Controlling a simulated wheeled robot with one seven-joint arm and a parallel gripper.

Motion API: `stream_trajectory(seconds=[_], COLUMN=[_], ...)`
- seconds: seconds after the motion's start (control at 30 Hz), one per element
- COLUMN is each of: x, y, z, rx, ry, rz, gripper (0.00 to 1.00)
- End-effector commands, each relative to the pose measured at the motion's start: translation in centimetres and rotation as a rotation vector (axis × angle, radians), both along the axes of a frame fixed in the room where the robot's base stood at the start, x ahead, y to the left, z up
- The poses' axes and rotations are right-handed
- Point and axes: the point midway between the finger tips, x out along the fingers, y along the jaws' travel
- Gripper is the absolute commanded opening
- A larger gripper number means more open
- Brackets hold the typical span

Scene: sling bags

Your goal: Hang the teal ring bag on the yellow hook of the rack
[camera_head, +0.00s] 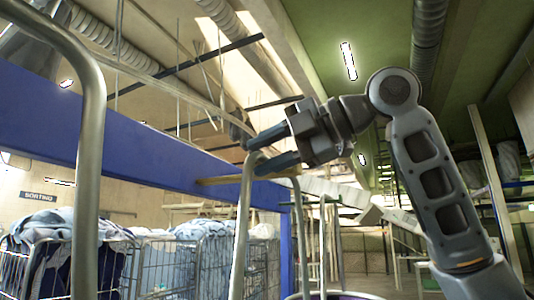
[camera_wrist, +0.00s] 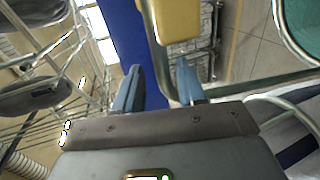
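My gripper (camera_head: 271,150) is high in front of the blue rack beam (camera_head: 120,165), its blue fingers around the top of a grey metal loop (camera_head: 242,215). A teal surface with a pale rim, which looks like the teal ring bag (camera_wrist: 303,28), shows at the wrist view's upper right. The yellow hook (camera_head: 218,181) sticks out from the beam behind the loop; its yellow end (camera_wrist: 172,22) is just ahead of the fingers. Contact between loop and hook cannot be told.
A thick metal tube (camera_head: 91,130) stands close at the left of the head view. Wire carts with laundry (camera_head: 180,255) stand below the beam. A dark purple shape with a pale rim (camera_head: 338,296) is cut off at the bottom edge.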

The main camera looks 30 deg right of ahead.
Motion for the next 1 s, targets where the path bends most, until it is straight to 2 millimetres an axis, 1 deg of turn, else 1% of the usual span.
stream_trajectory(seconds=[0.27, 0.37, 0.47, 0.7, 0.8, 1.0], x=[0.0, -0.3, -1.2, -4.3, -5.2, -6.1], y=[0.0, -0.3, -0.9, -3.1, -3.8, -4.4], z=[-0.2, -0.1, 0.2, 1.3, 1.7, 2.1], rx=[-0.001, 0.0, 0.0, -0.001, 0.0, -0.001], ry=[0.005, 0.004, 0.001, -0.001, 0.0, 0.001], rz=[0.0, -0.001, -0.002, -0.002, -0.002, 0.0], gripper=[0.46, 0.46, 0.46, 0.46, 0.46, 0.46])
